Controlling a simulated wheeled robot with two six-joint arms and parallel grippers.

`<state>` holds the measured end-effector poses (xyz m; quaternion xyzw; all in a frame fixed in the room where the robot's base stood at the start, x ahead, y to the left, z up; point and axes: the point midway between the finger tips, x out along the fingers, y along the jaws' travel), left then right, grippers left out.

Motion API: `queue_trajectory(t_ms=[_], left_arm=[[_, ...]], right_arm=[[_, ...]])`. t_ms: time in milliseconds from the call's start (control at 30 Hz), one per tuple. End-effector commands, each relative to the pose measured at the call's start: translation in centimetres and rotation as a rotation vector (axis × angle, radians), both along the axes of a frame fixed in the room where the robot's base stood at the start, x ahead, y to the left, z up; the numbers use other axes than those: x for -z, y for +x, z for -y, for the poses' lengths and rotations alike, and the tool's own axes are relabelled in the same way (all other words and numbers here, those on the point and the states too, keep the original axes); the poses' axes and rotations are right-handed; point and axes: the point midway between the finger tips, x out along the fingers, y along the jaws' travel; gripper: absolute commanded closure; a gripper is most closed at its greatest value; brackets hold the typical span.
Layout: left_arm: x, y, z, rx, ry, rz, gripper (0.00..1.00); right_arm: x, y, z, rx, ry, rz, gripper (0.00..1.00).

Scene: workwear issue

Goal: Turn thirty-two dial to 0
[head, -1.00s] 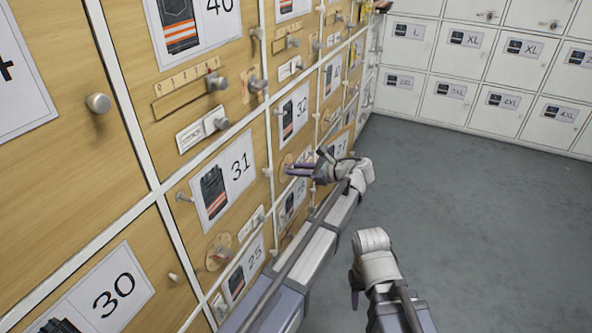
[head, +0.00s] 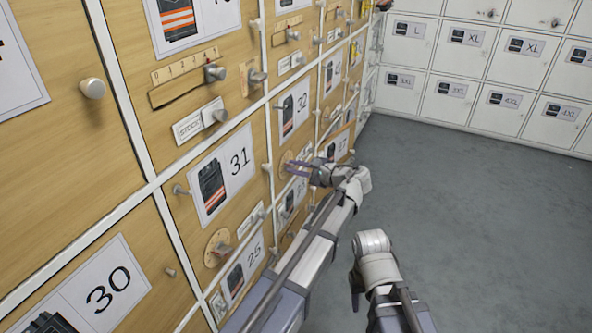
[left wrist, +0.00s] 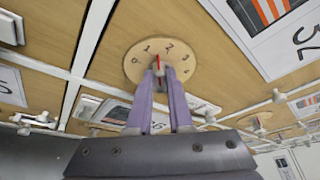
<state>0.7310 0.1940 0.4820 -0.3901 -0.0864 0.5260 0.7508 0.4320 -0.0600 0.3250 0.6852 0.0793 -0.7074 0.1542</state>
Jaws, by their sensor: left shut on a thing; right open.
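The round wooden thirty-two dial (head: 286,160) is on the locker front below the card marked 32 (head: 294,107). In the left wrist view the dial (left wrist: 135,75) shows the numbers 0, 1, 2 and more along its rim. A red mark on its knob (left wrist: 157,62) points up, between 1 and 2. My left gripper (head: 290,165) is at this dial; in the left wrist view its purple fingers (left wrist: 159,78) are closed around the knob, partly hiding it. My right gripper (head: 356,290) is empty, away from the lockers over the floor.
Another round dial (head: 217,248) sits below the 31 card (head: 226,175). Sliders, knobs and switches stick out from the wooden locker fronts. White lockers (head: 470,60) stand at the back. The grey floor (head: 470,220) at right is clear.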

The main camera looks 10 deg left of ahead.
Motion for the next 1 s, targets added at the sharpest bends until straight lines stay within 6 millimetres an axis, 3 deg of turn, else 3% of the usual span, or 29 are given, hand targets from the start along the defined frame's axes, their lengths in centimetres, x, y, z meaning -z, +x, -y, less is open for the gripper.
queue_trajectory(t_ms=[400,967,1000], left_arm=[[0.3,-0.3,-0.1,-0.001,-0.040,0.191,1.00],[0.2,-0.2,-0.1,-0.002,-0.046,0.222,1.00],[0.2,-0.2,-0.1,-0.002,-0.045,0.222,0.79]], right_arm=[[1.5,0.0,0.0,0.000,0.000,0.000,0.51],[1.6,0.0,0.0,0.000,0.000,0.000,0.51],[1.6,0.0,0.0,0.000,0.000,0.000,0.51]])
